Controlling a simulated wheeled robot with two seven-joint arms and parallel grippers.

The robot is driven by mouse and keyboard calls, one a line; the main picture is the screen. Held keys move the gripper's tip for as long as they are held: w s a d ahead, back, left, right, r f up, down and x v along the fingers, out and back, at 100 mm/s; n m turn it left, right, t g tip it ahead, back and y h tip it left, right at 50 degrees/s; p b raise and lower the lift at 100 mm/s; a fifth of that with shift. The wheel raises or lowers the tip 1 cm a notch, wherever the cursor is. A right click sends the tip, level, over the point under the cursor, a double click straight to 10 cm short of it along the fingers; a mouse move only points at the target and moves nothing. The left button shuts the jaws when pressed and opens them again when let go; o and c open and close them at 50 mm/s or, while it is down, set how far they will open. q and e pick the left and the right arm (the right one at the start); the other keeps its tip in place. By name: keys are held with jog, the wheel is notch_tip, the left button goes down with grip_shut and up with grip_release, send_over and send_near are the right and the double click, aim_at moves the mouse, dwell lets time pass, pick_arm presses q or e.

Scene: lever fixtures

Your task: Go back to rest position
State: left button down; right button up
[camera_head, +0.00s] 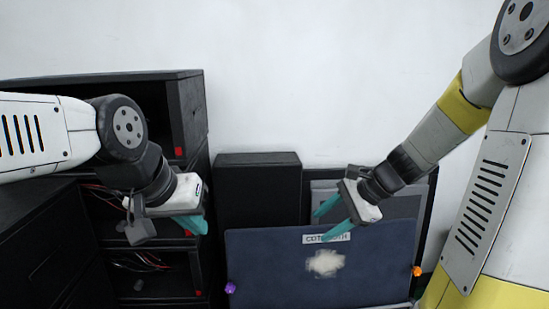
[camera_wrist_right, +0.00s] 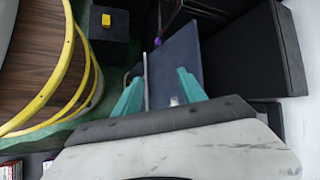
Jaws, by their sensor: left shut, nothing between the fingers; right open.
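My left gripper (camera_head: 192,222) is shut and empty, with teal fingers, in front of the black shelf unit at the left of the head view. My right gripper (camera_head: 325,222) is open and empty, its teal fingers over the top edge of the dark blue panel (camera_head: 285,275) in the head view. Whether its fingers touch the panel I cannot tell. In the right wrist view, the right fingers (camera_wrist_right: 158,92) are spread apart, with the panel (camera_wrist_right: 176,70) beyond them. The panel bears a white label (camera_head: 327,238) and a pale patch.
A black shelf unit (camera_head: 203,110) with wires and red tags stands at left. A black box (camera_head: 258,185) stands behind the panel. Purple (camera_head: 230,288) and orange (camera_head: 417,271) knobs sit at the panel's sides. A yellow block (camera_wrist_right: 106,20) sits on a dark box.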

jog(key=s+r+n+t+h, duration=0.1)
jog(key=s+r+n+h, duration=0.1)
jog(key=s+r+n, duration=0.2)
jog(key=s+d+r+n+t+h, duration=0.1)
jog(key=s+r+n+t+h, duration=0.1)
jog(key=s+r+n, duration=0.3)
jog(key=shift+s+d+r+n+h, duration=0.2)
jog(key=shift+s+n+h, duration=0.4)
jog(key=shift+s+n, duration=1.95)
jog(key=shift+w, duration=0.15)
